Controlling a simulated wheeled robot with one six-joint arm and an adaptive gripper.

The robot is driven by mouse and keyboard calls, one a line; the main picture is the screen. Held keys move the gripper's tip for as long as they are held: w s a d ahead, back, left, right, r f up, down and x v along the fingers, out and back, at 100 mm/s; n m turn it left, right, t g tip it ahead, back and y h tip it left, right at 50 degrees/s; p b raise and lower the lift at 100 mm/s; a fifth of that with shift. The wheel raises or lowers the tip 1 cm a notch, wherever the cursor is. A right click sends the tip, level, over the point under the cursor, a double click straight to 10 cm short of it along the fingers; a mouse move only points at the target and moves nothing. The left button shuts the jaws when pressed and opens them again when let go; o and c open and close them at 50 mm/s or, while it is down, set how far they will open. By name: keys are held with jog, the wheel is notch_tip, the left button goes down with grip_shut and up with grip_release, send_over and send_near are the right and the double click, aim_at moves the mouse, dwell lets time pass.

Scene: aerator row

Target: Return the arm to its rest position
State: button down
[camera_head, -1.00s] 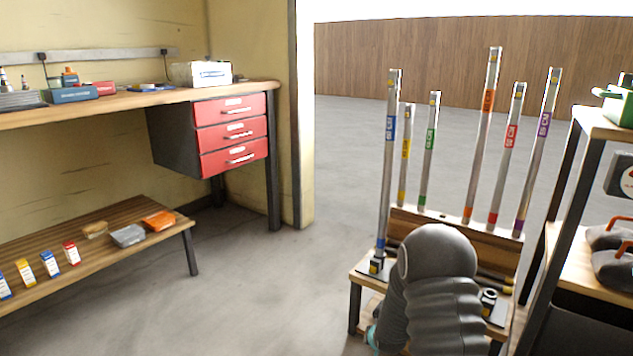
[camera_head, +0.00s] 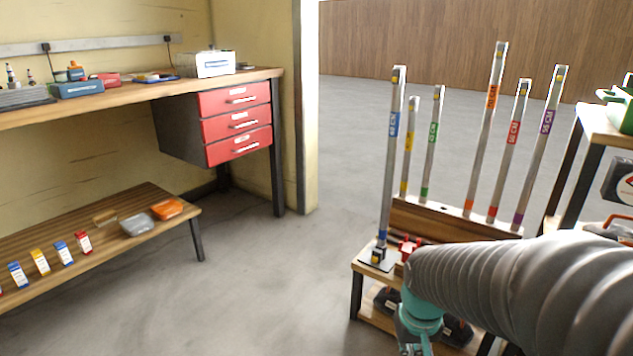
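My arm, with a grey ribbed sleeve and a teal joint, reaches in from the lower right in the head view. It passes in front of the small wooden stand (camera_head: 362,265) that holds several upright labelled tubes. My gripper is not visible; the arm's end runs down out of the bottom of the picture. Whether anything is held cannot be seen.
Tubes with blue (camera_head: 392,150), orange (camera_head: 487,120) and purple (camera_head: 540,145) labels stand close behind my arm. A shelf unit (camera_head: 580,160) stands at right. A workbench with red drawers (camera_head: 235,123) and a low bench (camera_head: 105,235) stand at left. Floor between is clear.

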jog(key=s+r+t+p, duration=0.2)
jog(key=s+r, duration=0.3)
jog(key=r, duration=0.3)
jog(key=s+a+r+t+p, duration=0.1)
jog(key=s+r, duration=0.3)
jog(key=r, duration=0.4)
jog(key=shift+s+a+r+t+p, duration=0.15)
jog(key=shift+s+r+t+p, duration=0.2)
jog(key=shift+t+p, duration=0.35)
